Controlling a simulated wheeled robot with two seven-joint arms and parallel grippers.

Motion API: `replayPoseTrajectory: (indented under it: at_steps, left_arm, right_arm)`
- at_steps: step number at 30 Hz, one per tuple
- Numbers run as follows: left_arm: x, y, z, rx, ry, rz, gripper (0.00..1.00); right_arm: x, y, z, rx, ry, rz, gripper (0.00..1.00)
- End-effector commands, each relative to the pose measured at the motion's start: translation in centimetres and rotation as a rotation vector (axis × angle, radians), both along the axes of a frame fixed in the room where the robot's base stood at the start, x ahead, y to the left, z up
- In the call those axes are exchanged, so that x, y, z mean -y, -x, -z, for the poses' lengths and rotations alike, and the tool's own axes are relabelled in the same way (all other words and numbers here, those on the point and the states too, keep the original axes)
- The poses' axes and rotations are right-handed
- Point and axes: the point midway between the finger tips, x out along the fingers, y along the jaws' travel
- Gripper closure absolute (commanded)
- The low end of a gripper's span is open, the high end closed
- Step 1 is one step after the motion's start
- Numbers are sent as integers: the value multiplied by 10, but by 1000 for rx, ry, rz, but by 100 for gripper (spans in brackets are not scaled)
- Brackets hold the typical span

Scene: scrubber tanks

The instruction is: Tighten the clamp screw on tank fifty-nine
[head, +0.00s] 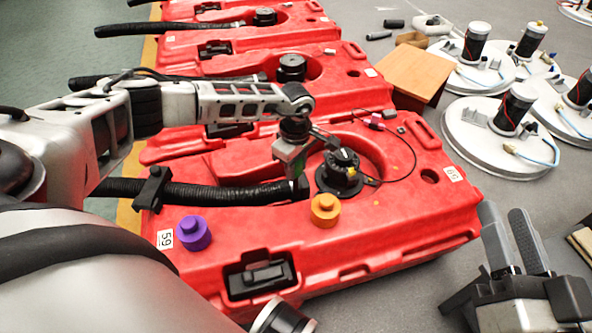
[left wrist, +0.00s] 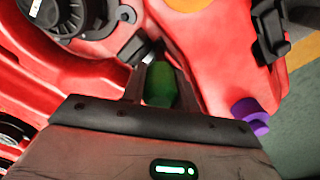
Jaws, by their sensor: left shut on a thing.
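Tank fifty-nine (head: 400,215) is the red tank in front, with white "59" labels. A black hose (head: 225,192) lies across its left part, and its right end stops beside the black round cap (head: 342,172). My left gripper (head: 298,172) points down at that hose end and is shut on a small green piece, which also shows between its fingers in the left wrist view (left wrist: 160,85). A dark metallic part (left wrist: 145,52) shows at the fingertips. The clamp screw itself cannot be made out apart from these. My right gripper (head: 514,243) is open and empty at the lower right.
A purple knob (head: 193,233) and an orange knob (head: 325,210) stand on the tank's front. More red tanks (head: 330,62) line up behind. White round lids (head: 500,135) and a brown box (head: 412,75) lie on the grey surface at right.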

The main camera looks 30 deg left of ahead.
Motion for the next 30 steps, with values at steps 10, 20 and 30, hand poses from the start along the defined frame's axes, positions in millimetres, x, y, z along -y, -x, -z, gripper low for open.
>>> replayPoseTrajectory:
  at_steps: [10, 20, 30]
  left_arm:
    - [0, 0, -1, 1, 0, 50, 100]
    - [0, 0, 3, 2, -1, 569, 100]
    - [0, 1, -1, 0, -1, 946, 100]
  right_arm:
    - [0, 0, 1, 0, 0, 0, 64]
    - [0, 0, 28, 0, 0, 0, 64]
    - [0, 0, 38, 0, 0, 0, 64]
